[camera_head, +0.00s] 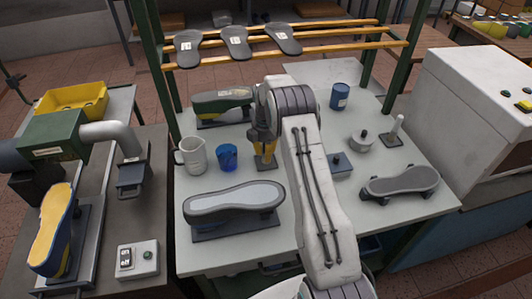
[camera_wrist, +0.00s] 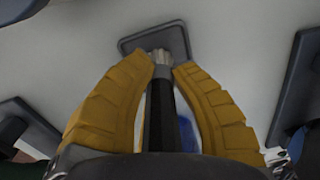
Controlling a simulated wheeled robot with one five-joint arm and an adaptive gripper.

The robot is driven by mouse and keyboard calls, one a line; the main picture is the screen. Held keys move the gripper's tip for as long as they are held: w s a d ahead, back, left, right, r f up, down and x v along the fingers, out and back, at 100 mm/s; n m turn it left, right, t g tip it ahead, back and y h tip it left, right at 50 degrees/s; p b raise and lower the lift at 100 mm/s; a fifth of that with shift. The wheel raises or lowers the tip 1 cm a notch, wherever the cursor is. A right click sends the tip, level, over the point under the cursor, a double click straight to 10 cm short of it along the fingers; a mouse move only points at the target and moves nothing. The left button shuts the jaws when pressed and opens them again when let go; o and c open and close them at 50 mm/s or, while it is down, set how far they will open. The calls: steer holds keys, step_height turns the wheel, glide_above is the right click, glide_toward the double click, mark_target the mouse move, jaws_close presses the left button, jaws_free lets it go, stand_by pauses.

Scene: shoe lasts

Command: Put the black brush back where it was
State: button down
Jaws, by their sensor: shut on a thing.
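My gripper (camera_head: 265,158) is over the middle of the white table, pointing down, with its yellow fingers low over a small dark plate (camera_head: 259,168). In the wrist view, my gripper (camera_wrist: 167,66) is shut on the black brush (camera_wrist: 160,115). The brush's dark shaft runs between the fingers, and its pale end shows at the fingertips, over the near edge of the grey plate (camera_wrist: 155,38). I cannot tell whether the pale end touches the plate. In the head view the brush is hidden by the fingers and arm.
A blue cup (camera_head: 227,158) and white jug (camera_head: 191,157) stand close left of my gripper. A sole on a stand (camera_head: 235,205) lies in front, and a shoe last (camera_head: 222,104) behind. A blue block (camera_head: 341,165) is right of my arm. A pale upright tool (camera_head: 397,128) stands further right.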

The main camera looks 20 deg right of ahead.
steer(key=shift+f, duration=0.2)
steer(key=c, duration=1.1)
jaws_free()
steer(key=shift+r, duration=0.1)
step_height(320, 180, up, 12)
steer(key=shift+w+f, duration=0.1)
